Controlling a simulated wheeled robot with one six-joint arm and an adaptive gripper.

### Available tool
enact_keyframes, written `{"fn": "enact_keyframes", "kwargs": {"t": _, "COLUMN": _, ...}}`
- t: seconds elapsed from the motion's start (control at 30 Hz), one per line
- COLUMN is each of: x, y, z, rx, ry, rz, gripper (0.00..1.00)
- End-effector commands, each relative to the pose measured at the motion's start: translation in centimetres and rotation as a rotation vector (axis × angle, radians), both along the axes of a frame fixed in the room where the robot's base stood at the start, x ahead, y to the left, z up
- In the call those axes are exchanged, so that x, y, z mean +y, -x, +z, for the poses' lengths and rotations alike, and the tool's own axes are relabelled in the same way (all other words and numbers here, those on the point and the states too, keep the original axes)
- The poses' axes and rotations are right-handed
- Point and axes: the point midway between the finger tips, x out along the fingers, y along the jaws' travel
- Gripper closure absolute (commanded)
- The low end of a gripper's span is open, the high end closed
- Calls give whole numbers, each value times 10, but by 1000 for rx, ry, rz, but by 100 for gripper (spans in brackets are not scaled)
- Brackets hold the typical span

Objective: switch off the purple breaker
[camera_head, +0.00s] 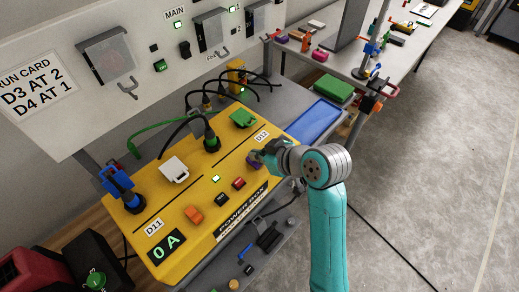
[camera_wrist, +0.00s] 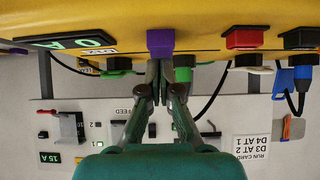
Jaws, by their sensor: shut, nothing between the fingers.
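The purple breaker (camera_head: 252,160) is a small block on the yellow power box (camera_head: 180,242), near its D12 label. It also shows at the top middle of the wrist view (camera_wrist: 160,42). My gripper (camera_head: 262,153) is shut and empty, right at the breaker in the head view. In the wrist view, the fingertips (camera_wrist: 158,66) point at the breaker and look just short of it or touching; I cannot tell which. The gripper partly hides the breaker in the head view, and its on or off position is not clear.
Plugs with cables, a white cover (camera_head: 174,169) and a green cover (camera_head: 243,118) stand behind. A blue tray (camera_head: 314,122) lies to the right.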

Motion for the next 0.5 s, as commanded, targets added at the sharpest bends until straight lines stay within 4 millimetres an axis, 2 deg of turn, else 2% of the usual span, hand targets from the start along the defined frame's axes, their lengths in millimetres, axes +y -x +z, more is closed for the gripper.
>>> {"fn": "enact_keyframes", "kwargs": {"t": 0.5, "x": 2, "y": -1, "z": -6, "rx": 0, "ry": 1, "rz": 1, "gripper": 100}}
